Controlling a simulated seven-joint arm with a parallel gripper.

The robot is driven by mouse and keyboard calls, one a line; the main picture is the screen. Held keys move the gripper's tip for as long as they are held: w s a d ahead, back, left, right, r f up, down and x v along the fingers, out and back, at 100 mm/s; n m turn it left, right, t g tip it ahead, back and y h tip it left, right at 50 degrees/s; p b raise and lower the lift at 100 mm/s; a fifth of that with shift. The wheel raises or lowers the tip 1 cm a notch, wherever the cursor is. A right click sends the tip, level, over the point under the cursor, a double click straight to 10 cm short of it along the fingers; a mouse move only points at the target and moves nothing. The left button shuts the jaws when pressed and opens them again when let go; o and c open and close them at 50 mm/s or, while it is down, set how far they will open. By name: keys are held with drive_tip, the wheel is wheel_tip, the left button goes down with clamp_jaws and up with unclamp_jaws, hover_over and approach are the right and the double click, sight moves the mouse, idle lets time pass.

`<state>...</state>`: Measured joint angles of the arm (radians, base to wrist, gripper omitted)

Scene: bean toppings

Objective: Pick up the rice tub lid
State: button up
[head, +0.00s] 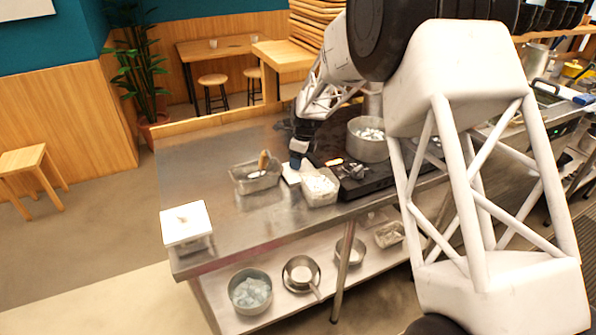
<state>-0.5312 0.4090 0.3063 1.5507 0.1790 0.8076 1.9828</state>
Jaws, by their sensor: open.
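My gripper (296,160) points down over the steel counter, with its tips at or just above a small white flat piece (291,174). The tips are small and dark, and I cannot tell whether they touch it. A clear square tub (320,196) with white, rice-like contents stands uncovered just right of this piece. A second tub (190,244) at the counter's front left corner carries a white square lid (185,222) with a small mark or knob on top. I cannot tell from this view which white piece is the rice tub lid.
A clear tray (240,184) with a wooden-handled tool stands left of my gripper. A large metal pot (369,150) stands on the dark stove (382,178) to the right. The counter (215,205) is clear between tray and front left tub. Bowls and a pan sit on the lower shelf.

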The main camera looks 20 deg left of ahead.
drive_tip(key=shift+a+f, duration=0.2)
drive_tip(key=shift+f, duration=1.1)
drive_tip(key=c, duration=1)
drive_tip(key=shift+r, duration=0.15)
drive_tip(key=shift+r, duration=4.9)
drive_tip(key=shift+d, duration=0.1)
drive_tip(key=s+d+r+m, duration=0.1)
drive_tip(key=s+d+r, duration=0.3)
drive_tip(key=s+d, duration=0.5)
drive_tip(key=shift+s+d+r, duration=0.25)
drive_tip(key=shift+d+r, duration=0.15)
drive_tip(key=shift+d, duration=0.35)
